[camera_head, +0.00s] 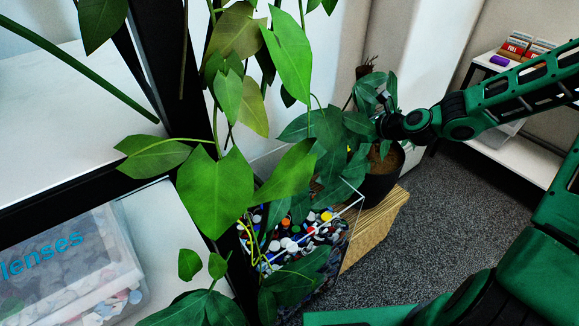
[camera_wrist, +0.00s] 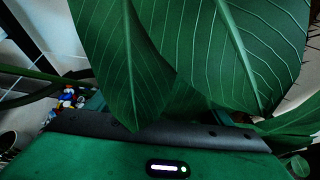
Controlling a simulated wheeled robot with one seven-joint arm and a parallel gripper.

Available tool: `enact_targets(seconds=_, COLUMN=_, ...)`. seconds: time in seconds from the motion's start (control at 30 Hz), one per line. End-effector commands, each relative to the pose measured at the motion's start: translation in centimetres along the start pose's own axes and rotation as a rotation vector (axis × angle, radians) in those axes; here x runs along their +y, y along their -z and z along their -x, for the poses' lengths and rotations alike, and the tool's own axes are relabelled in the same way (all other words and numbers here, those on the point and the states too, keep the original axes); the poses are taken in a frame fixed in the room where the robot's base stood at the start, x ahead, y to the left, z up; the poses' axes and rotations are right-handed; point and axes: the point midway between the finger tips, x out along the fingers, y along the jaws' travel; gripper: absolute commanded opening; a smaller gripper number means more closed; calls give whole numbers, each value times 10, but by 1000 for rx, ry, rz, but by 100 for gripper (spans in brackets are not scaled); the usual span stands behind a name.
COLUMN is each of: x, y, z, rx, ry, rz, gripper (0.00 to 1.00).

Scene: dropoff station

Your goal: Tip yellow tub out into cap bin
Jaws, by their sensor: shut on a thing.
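The cap bin (camera_head: 343,208), a clear open box with a pale rim, stands on the floor at the lower middle of the head view. It is full of small white, blue, red and orange caps, partly covered by leaves. My gripper (camera_head: 382,98) is at the end of the arm among leaves, above and to the right of the bin; its fingers are mostly hidden. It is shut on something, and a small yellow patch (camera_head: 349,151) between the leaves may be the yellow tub. In the wrist view large leaves cover the grip, and small coloured pieces show at the left.
Hanging plant leaves (camera_head: 215,190) cross the front of the bin. A clear lens box (camera_head: 70,265) is at lower left. A white shelf (camera_head: 520,160) is at right.

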Motion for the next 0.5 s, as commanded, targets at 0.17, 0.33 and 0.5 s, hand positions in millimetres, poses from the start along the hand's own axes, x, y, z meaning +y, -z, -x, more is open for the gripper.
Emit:
enact_targets(seconds=0.17, x=58, y=9, z=-41, rx=4, ry=-250, rz=120, gripper=51)
enact_targets(seconds=0.33, x=113, y=23, z=-65, rx=11, ry=-498, rz=248, gripper=51)
enact_targets(seconds=0.5, x=158, y=40, z=-76, rx=20, ry=-710, rz=357, gripper=51)
